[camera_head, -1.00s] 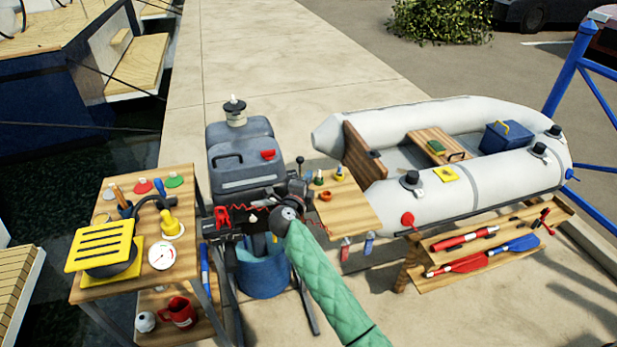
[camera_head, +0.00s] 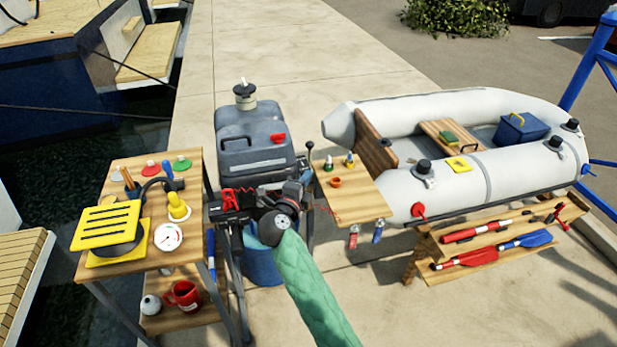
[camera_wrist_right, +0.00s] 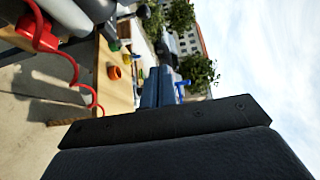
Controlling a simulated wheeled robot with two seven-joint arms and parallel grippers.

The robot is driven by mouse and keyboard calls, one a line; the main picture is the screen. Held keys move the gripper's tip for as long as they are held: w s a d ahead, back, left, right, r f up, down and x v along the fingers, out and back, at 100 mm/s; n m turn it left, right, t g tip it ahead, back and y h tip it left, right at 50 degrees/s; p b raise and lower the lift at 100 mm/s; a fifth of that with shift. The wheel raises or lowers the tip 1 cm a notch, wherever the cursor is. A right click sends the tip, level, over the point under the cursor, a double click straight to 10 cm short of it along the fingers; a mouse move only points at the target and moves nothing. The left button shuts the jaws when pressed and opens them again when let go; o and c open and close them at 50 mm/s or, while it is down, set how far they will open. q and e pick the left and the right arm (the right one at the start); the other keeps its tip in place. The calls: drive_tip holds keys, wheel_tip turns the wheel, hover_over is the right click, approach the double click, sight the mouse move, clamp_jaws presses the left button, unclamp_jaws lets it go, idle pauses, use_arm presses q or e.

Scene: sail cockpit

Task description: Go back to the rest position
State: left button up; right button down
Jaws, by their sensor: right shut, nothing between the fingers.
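My right arm, in a green padded sleeve, reaches up from the bottom of the head view. Its dark right gripper (camera_head: 292,194) is in front of the grey outboard motor (camera_head: 252,140), above the blue tub (camera_head: 262,268). Against the dark parts behind, the fingers are hard to make out there. In the right wrist view the fingers (camera_wrist_right: 160,88) are together and empty, pointing towards open air with a wooden shelf and sky beyond. My left gripper is not in view.
A wooden table (camera_head: 190,240) with a yellow slotted piece and a gauge stands left. A small wooden shelf (camera_head: 352,205) holding small items is close right of my gripper. A grey inflatable boat (camera_head: 500,180) and a paddle rack (camera_head: 480,262) stand farther right. Bare paving lies behind.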

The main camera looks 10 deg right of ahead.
drive_tip(key=shift+s+a, duration=0.1)
idle(0.5)
drive_tip(key=s+a+f+n+g+y, duration=0.1)
drive_tip(key=s+a+f+n+y, duration=0.3)
drive_tip(key=s+f+n+y, duration=0.35)
drive_tip(key=s+a+f+n+g+y, duration=0.1)
drive_tip(key=s+a+f+n+y, duration=0.25)
drive_tip(key=f+n, duration=0.6)
drive_tip(key=s+a+f+n+g+y, duration=0.1)
drive_tip(key=s+a+f+n+y, duration=0.2)
drive_tip(key=s+f+n+y, duration=0.5)
drive_tip(key=s+d+f+n+g+h, duration=0.1)
drive_tip(key=s+d+f+g+h, duration=0.3)
drive_tip(key=s+f, duration=0.6)
drive_tip(key=s+d+f+g+h, duration=0.4)
drive_tip(key=s+d+f+g, duration=0.2)
drive_tip(key=s+f, duration=0.5)
drive_tip(key=s+d, duration=0.2)
drive_tip(key=s, duration=0.1)
drive_tip(key=shift+s+d+f+n, duration=0.2)
drive_tip(key=shift+s+n, duration=0.2)
